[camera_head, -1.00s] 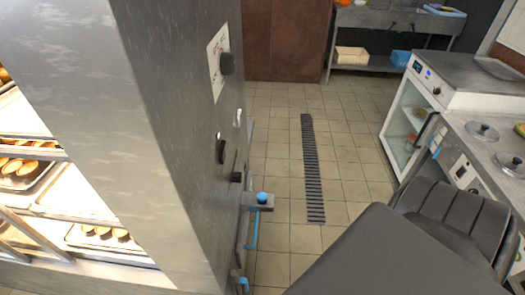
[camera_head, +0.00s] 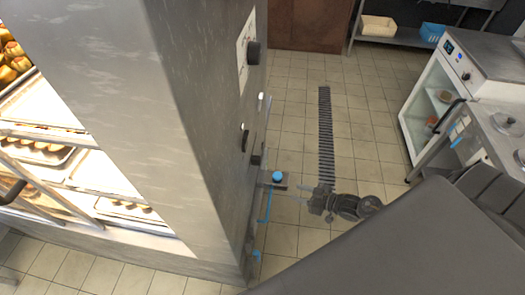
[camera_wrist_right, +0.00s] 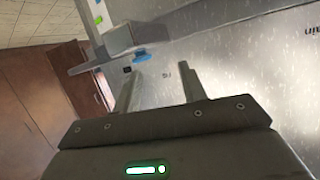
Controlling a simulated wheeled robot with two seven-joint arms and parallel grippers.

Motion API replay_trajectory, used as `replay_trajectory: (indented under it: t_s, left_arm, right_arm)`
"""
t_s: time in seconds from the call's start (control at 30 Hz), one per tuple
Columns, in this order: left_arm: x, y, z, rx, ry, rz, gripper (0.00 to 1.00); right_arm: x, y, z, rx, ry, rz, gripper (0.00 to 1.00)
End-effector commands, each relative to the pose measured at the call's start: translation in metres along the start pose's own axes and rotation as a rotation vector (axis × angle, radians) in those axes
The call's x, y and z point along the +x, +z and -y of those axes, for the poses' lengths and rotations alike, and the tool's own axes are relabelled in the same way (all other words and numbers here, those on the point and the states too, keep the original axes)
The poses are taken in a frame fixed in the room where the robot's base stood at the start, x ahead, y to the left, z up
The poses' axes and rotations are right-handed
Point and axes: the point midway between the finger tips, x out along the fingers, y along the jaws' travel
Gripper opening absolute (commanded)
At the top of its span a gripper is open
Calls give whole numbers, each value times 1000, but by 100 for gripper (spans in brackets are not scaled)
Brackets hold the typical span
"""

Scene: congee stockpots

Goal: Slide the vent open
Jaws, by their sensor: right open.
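The tall steel oven (camera_head: 150,110) fills the left of the head view. Its narrow side carries a blue-capped knob (camera_head: 277,177) on a grey bracket, with blue pipe below; I cannot tell which fitting is the vent. My right gripper (camera_head: 303,193) is open and empty, just right of the blue-capped knob and apart from it. In the right wrist view, the two fingers (camera_wrist_right: 160,80) point at a steel surface, with a blue part (camera_wrist_right: 141,56) and grey bracket (camera_wrist_right: 100,48) beyond them. My left gripper is out of view.
Lit trays of baked goods (camera_head: 45,155) show at the left. A glass-door unit (camera_head: 430,108) and counter stand at the right. Tiled floor with a dark drain grate (camera_head: 325,135) lies between.

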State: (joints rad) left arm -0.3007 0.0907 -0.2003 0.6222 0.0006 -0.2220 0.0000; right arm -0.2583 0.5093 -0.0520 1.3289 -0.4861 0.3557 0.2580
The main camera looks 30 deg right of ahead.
Motion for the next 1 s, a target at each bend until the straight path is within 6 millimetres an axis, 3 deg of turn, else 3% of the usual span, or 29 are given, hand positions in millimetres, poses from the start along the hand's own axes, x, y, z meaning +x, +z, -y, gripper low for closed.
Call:
replay_trajectory:
  t_s: [0.03,0.1,0.2,0.3,0.47,0.63,1.0]
  left_arm:
    - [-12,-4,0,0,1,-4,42]
    - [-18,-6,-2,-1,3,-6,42]
    - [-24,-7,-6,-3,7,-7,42]
    - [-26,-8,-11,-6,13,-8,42]
    - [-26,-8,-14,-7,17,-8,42]
    - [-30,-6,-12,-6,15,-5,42]
    - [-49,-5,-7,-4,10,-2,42]
  right_arm:
    - [-7,-55,0,-38,-70,-82,42]
    - [-15,-108,8,-69,-166,-173,42]
    - [-29,-162,22,-102,-281,-260,42]
    - [-39,-189,32,-119,-354,-303,42]
    - [-44,-201,38,-125,-390,-323,42]
    - [-36,-205,40,-125,-387,-325,42]
    - [22,-225,66,-123,-386,-325,42]
